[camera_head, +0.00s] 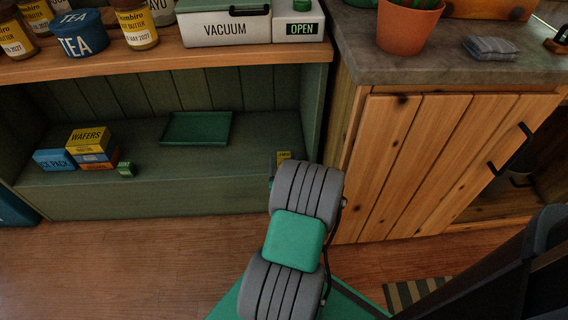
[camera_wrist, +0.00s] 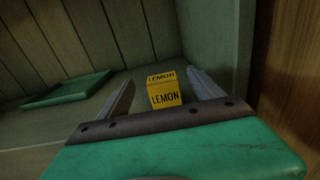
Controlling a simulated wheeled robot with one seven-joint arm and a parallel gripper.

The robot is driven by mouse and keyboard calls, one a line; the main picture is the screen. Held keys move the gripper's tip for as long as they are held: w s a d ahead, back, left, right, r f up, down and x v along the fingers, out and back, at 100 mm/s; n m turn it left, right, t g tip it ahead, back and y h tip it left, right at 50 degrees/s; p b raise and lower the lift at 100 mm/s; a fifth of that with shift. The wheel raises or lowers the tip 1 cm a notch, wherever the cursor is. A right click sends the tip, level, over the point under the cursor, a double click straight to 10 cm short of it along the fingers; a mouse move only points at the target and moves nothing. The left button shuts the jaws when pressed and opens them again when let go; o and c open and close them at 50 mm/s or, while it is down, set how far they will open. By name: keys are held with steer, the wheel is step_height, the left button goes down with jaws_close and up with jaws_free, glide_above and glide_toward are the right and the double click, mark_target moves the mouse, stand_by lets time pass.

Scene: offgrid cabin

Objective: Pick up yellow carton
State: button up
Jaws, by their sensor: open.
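The yellow carton, labelled LEMON (camera_wrist: 166,90), stands upright on the green lower shelf, near its right end wall. In the wrist view it is between and a little beyond the two fingers of my gripper (camera_wrist: 160,92), which is open and empty. A gap shows between the carton and each finger. In the head view only a small part of the yellow carton (camera_head: 284,157) shows above my arm, and my arm hides the gripper.
A green tray (camera_head: 197,128) lies on the shelf to the left. Farther left are a yellow WAFERS box (camera_head: 88,138), a blue ICE PACK box (camera_head: 54,160) and a small green block (camera_head: 126,170). The wooden counter (camera_head: 200,62) overhangs the shelf.

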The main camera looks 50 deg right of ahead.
mark_target(284, 154)
steer(key=shift+b+x, duration=0.4)
steer(key=shift+x, duration=0.8)
steer(key=shift+w+d+f+b, duration=0.25)
steer(key=shift+w+d+b, duration=0.1)
steer(key=shift+d+b, duration=0.15)
steer(key=shift+w+d+f+b, duration=0.25)
steer(key=shift+w+d+b, duration=0.15)
steer(key=shift+d, duration=0.1)
steer(key=shift+x, duration=1.3)
steer(key=shift+r, duration=0.15)
steer(key=c, duration=1.4)
steer(key=shift+c, duration=0.2)
